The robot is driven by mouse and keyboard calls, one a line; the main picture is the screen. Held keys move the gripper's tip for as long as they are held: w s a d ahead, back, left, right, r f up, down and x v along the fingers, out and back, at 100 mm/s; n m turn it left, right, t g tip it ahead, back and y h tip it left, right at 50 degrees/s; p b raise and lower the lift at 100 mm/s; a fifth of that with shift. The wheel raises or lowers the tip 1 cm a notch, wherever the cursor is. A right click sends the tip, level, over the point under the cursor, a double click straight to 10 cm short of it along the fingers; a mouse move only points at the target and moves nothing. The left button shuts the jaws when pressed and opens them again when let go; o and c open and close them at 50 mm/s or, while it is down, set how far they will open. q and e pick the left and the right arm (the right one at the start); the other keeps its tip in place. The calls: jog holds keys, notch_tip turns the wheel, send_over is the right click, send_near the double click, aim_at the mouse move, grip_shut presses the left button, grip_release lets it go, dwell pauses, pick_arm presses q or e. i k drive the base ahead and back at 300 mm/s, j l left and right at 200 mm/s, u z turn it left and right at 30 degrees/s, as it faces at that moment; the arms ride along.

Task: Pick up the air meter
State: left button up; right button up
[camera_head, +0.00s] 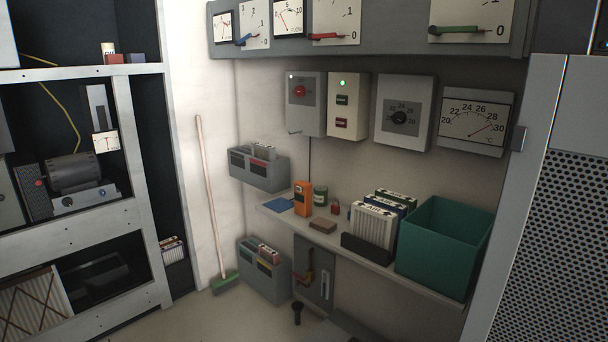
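An upright orange handheld device (302,199) with a dark face stands on the wall shelf (337,249). It looks like the air meter, but its markings are too small to read. Nothing touches it from the front. A flat blue item (279,205) lies to its left and a dark green can (320,197) stands close to its right. A flat brown block (323,227) lies in front of it to the right. Neither of my grippers is in view.
On the shelf's right are upright white-framed filters (373,226) and an open teal bin (442,250). A small red item (336,207) stands behind. A broom (209,200) leans on the wall. A perforated cabinet (552,230) borders the right. Some floor (190,318) is clear.

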aim_at(303, 189)
jog(key=i+j+z, duration=0.1)
jog(key=z, duration=0.35)
jog(key=i+j+z, duration=0.25)
jog(key=z, duration=0.15)
jog(key=i+j+z, duration=0.1)
jog(key=j, duration=0.25)
jog(key=i+j+z, duration=0.1)
jog(key=i+j, duration=0.15)
jog(key=i+j+z, duration=0.1)
jog(key=j, duration=0.35)
jog(key=i+j+z, duration=0.1)
jog(key=i+j, duration=0.15)
jog(key=j, duration=0.15)
jog(key=i+j+z, duration=0.1)
jog(key=j, duration=0.25)
jog(key=i+j+z, duration=0.1)
jog(key=j, duration=0.3)
jog(key=i+j, duration=0.15)
jog(key=j, duration=0.25)
jog(key=i+j, duration=0.15)
jog(key=j, duration=0.25)
jog(key=i+j, duration=0.15)
jog(key=j, duration=0.25)
jog(key=i+j, duration=0.15)
jog(key=j, duration=0.3)
